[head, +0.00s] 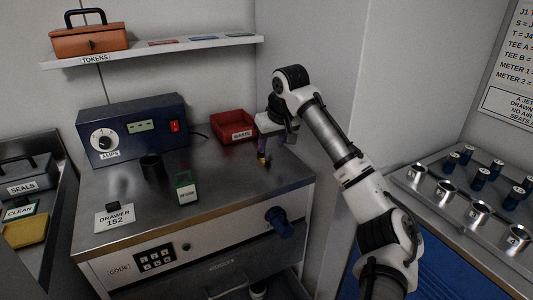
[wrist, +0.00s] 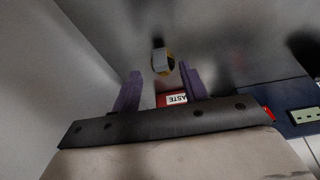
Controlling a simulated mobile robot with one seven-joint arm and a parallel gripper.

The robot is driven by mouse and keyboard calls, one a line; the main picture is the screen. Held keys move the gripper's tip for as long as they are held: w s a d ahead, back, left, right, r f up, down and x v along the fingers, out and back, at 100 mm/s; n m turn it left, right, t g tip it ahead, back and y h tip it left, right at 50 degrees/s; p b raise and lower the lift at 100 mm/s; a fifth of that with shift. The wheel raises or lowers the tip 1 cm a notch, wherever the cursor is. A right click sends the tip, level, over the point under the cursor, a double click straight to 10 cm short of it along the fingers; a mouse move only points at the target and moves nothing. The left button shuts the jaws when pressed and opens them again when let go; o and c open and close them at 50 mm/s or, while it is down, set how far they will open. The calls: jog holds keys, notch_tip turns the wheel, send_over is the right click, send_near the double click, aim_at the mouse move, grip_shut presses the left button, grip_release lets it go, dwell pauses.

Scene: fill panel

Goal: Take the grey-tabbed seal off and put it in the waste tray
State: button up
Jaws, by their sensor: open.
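A small yellow piece (head: 262,158) stands on the metal counter just below my gripper (head: 272,148). In the wrist view it shows as a yellow piece with a grey tab (wrist: 160,60), near the fingertips and between their lines. My gripper (wrist: 160,72) is open, with its two purple fingers apart on either side. I cannot tell whether either finger touches the piece. The red waste tray (head: 228,121) stands on the counter behind and left of my gripper. Part of it, with its label, shows between the fingers in the wrist view (wrist: 161,99).
A blue meter box (head: 150,112), a black cup (head: 151,166) and a green-framed tag (head: 184,178) stand left on the counter. A shelf (head: 190,46) hangs above. A wall rises close behind my arm. A blue knob (head: 279,222) projects from the counter front.

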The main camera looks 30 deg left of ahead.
aim_at(269, 150)
jog(key=shift+x, duration=1.35)
jog(key=shift+a, duration=0.1)
grip_shut()
jog(key=shift+r, duration=0.15)
notch_tip(269, 150, up, 20)
